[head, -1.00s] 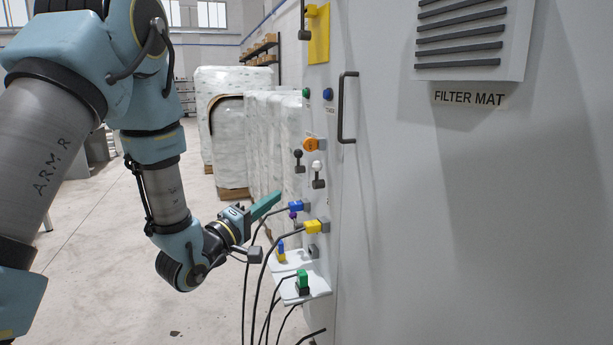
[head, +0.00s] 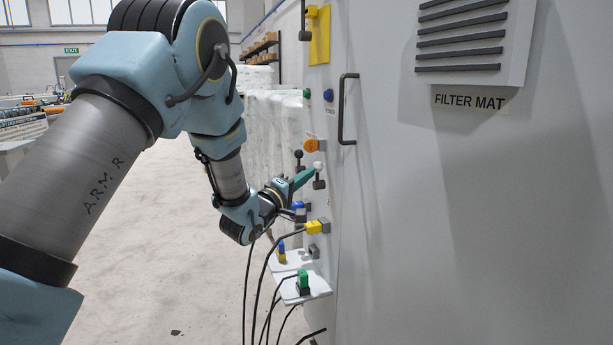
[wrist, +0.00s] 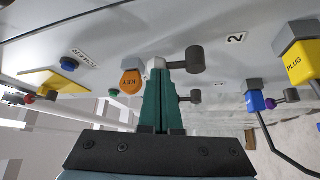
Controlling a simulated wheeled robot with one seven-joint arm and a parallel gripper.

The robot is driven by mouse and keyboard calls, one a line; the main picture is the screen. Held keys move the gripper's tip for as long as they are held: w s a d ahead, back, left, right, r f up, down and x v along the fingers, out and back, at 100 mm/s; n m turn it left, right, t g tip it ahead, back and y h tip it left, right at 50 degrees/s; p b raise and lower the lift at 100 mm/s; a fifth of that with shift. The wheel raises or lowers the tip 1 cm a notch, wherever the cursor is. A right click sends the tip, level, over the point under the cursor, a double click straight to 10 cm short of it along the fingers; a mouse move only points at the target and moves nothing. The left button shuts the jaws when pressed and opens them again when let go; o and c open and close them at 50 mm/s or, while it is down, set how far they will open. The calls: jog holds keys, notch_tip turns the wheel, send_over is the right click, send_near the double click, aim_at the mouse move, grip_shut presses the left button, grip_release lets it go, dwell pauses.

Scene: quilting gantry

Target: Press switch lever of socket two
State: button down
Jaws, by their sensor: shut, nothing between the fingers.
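The switch lever (head: 318,167) with a white knob stands on the panel above the plugs in the head view. In the wrist view its dark end (wrist: 194,58) is by the label "2" (wrist: 236,38), and its pale knob (wrist: 156,63) shows just past my fingertips. My gripper (head: 311,173) is shut and empty, its green fingers pointing at the panel. The fingertips (wrist: 157,76) are at the knob; I cannot tell whether they touch it. The yellow plug (head: 313,227) sits in a socket below.
A black-knobbed lever (head: 298,154) stands left of the white one. An orange key switch (head: 312,145) is above. A blue plug (head: 300,206) is just below my gripper. Cables hang past a small shelf (head: 318,287) with a green plug (head: 303,278). A door handle (head: 343,108) juts out upper right.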

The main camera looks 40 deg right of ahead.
jog(key=shift+w+r+n+y+p, duration=0.35)
jog(key=shift+n+p, duration=0.35)
jog(key=shift+p, duration=0.4)
jog(key=w+n+y+p, duration=0.1)
jog(key=n+p, duration=0.1)
jog(key=p, duration=0.2)
jog(key=w+d+n+g+y+p, duration=0.1)
jog(key=n+y+p, duration=0.1)
jog(key=p, duration=0.3)
jog(key=w+n+g+y+p, duration=0.1)
jog(key=n+y+p, duration=0.1)
jog(key=p, duration=0.2)
jog(key=shift+d+f+n+p, duration=0.15)
jog(key=shift+d+n+p, duration=0.1)
jog(key=shift+n+p, duration=0.15)
jog(key=shift+r+p, duration=0.7)
jog(key=shift+r, duration=0.1)
jog(key=shift+w, duration=0.1)
jog(key=b+v, duration=0.1)
jog(key=v, duration=0.9)
jog(key=shift+a, duration=0.35)
